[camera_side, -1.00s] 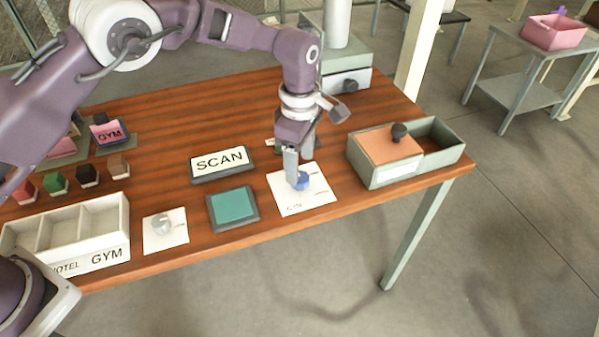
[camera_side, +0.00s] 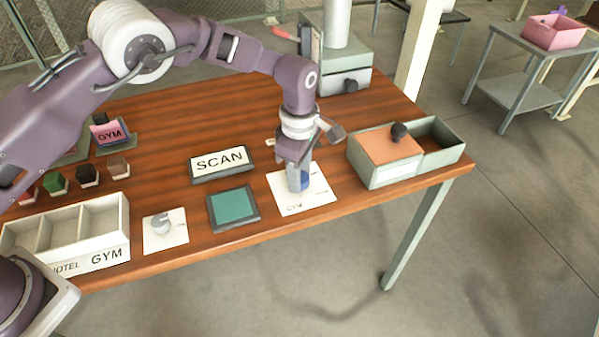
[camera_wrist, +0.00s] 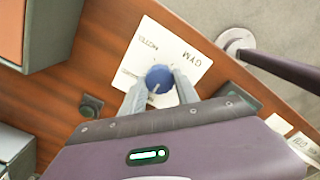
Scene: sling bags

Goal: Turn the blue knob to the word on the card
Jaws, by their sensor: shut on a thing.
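The blue knob (camera_wrist: 159,79) sits on a white plate (camera_wrist: 194,62) with printed words; GYM and HOTEL can be read in the wrist view, and another word is partly covered. My gripper (camera_side: 300,183) points down over the plate in the side view, its fingers shut on the knob's sides. In the wrist view, the fingers (camera_wrist: 160,90) stand on either side of the knob, and a pale pointer line shows on its top.
A teal pad (camera_side: 234,206) and a grey knob (camera_side: 163,225) on its own white plate lie to the left. A sectioned white tray (camera_side: 110,240) is at far left. A green box (camera_side: 400,172) with an orange lid is close on the right.

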